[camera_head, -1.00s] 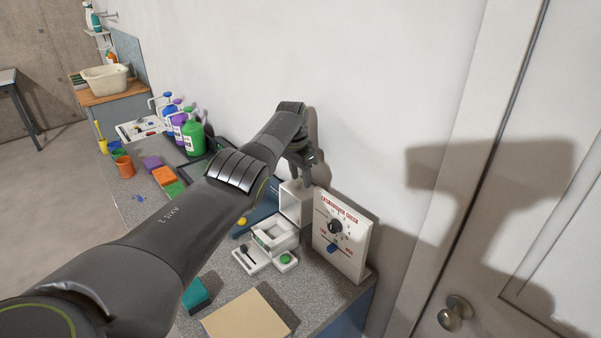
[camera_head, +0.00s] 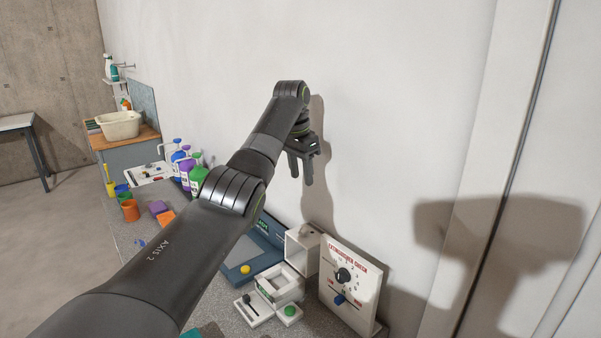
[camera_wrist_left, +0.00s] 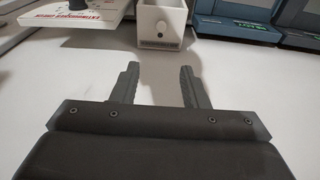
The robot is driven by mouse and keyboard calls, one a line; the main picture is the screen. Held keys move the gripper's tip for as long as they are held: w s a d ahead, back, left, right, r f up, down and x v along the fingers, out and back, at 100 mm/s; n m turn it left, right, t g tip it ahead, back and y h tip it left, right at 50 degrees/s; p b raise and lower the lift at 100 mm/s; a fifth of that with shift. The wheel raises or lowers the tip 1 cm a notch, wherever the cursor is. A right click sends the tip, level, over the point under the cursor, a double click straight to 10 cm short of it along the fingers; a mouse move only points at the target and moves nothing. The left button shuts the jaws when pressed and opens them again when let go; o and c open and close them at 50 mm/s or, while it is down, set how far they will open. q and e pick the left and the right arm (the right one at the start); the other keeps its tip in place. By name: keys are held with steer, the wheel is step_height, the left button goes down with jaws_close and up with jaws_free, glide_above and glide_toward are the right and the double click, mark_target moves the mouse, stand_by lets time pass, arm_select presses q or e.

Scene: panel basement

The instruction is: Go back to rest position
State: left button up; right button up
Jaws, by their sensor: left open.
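My left gripper (camera_head: 301,168) hangs from the raised left arm near the white wall, above the white box on the counter. Its fingers are apart with nothing between them. The left wrist view shows the same two fingers (camera_wrist_left: 160,88) open and empty, with the white box (camera_wrist_left: 160,22) beyond them. My left arm (camera_head: 170,255) reaches across the head view from the lower left and hides part of the counter. My right gripper is not in view.
The counter holds an extinguisher panel (camera_head: 349,285), a white open box (camera_head: 301,252), a blue device (camera_head: 252,262) with a yellow button, and a small white unit (camera_head: 279,284). Colored bottles (camera_head: 197,176) and cups (camera_head: 130,210) stand farther left. A door (camera_head: 560,200) is at right.

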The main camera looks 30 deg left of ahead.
arm_select(q)
steer(key=shift+s+a+r, duration=0.1)
steer(key=shift+r, duration=0.5)
